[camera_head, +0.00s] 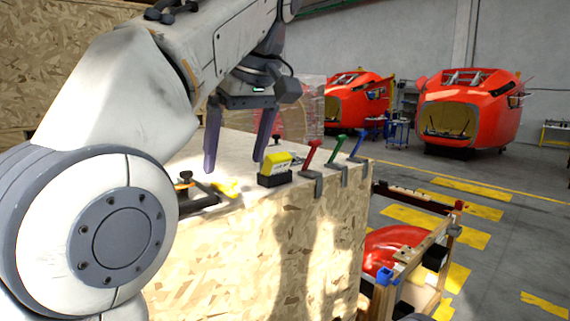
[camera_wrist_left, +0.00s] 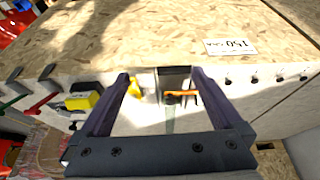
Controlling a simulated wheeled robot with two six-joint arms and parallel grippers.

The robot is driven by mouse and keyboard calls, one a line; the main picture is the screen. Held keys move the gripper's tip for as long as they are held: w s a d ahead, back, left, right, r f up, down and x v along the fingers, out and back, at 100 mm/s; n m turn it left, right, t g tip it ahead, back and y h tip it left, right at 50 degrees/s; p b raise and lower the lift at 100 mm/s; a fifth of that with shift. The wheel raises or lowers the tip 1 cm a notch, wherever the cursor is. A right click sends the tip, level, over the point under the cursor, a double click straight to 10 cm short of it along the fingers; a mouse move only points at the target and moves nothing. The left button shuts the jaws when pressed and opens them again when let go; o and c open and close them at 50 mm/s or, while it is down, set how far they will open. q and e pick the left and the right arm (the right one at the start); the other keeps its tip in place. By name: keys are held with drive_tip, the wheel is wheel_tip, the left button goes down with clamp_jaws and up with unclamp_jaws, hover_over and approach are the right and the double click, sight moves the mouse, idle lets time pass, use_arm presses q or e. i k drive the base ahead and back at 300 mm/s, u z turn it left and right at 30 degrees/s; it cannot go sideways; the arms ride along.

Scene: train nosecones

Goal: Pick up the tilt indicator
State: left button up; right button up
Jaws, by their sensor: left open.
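The tilt indicator appears to be the small yellow and black block (camera_head: 275,169) standing upright on the light wooden work surface, near its front edge. It also shows in the left wrist view (camera_wrist_left: 80,101), left of the fingers and partly behind one. My left gripper (camera_head: 236,163) is open and empty, with its two dark fingers pointing down. It hangs above the surface, to the left of the block and apart from it. In the left wrist view, the gap between the fingertips (camera_wrist_left: 162,77) frames a dark item and a yellow piece. My right gripper is not in view.
Red, green and blue clamps (camera_head: 336,154) grip the edge right of the block. A dark device with a knob (camera_head: 188,190) and a flat yellow piece (camera_head: 226,188) lie to the left. A wooden cart (camera_head: 410,265) with a red part stands lower right. Red nosecones stand behind.

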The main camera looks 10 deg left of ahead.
sight(276, 163)
drive_tip(key=z, duration=0.1)
drive_tip(key=i, duration=0.9)
drive_tip(key=u, duration=0.05)
